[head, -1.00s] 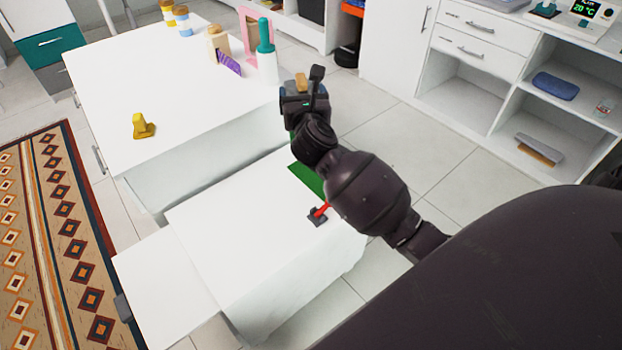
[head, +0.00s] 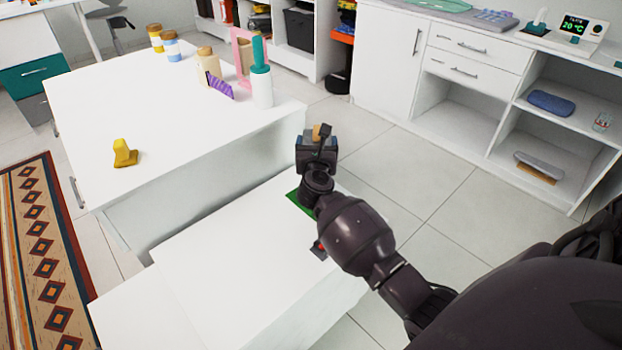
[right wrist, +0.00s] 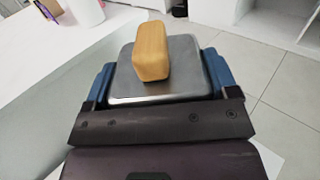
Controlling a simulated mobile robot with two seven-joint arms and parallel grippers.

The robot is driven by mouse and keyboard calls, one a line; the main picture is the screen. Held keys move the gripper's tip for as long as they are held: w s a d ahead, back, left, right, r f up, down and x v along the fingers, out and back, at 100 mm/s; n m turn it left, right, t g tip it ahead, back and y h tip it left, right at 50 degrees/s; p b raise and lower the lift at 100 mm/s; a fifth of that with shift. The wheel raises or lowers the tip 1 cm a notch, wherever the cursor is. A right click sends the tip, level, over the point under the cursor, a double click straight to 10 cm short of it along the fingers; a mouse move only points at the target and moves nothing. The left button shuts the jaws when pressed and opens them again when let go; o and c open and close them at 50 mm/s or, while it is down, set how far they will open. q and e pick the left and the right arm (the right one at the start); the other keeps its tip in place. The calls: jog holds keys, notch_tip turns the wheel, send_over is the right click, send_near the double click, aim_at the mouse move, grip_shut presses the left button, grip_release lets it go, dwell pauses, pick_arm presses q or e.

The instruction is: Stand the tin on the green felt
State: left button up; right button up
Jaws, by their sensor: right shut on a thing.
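The tin (right wrist: 125,82) is a flat grey metal box with a light wooden knob (right wrist: 152,50) on top, seen close in the right wrist view. My right gripper (head: 317,146) is shut on it, with blue fingers at its two sides. In the head view the tin's body is mostly hidden by the gripper; its knob (head: 320,131) shows. The green felt (head: 294,203) lies at the edge of the lower white surface, partly covered by my right arm. The gripper appears just beyond the felt in the picture; its height above it is unclear. My left gripper is not in view.
A small dark device with a red part (head: 321,249) sits beside the felt, partly behind my arm. The lower white surface (head: 225,255) is otherwise clear. A higher white top (head: 165,110) holds a yellow object (head: 124,153), a teal-capped bottle (head: 262,90) and jars.

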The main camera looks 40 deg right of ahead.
notch_tip(320, 180, down, 4)
jog(key=shift+f+b, duration=0.15)
jog(key=shift+b, duration=0.4)
jog(key=shift+f, duration=0.35)
jog(key=shift+f+b, duration=0.2)
jog(key=shift+b, duration=0.1)
notch_tip(320, 180, down, 4)
jog(key=shift+f+b, duration=0.25)
jog(key=shift+b, duration=0.65)
jog(key=shift+f, duration=0.5)
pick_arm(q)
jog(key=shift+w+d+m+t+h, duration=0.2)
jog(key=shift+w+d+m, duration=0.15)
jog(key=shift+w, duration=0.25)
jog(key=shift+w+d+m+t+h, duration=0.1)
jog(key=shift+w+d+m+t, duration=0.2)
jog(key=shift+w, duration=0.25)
pick_arm(e)
jog(key=shift+r, duration=0.25)
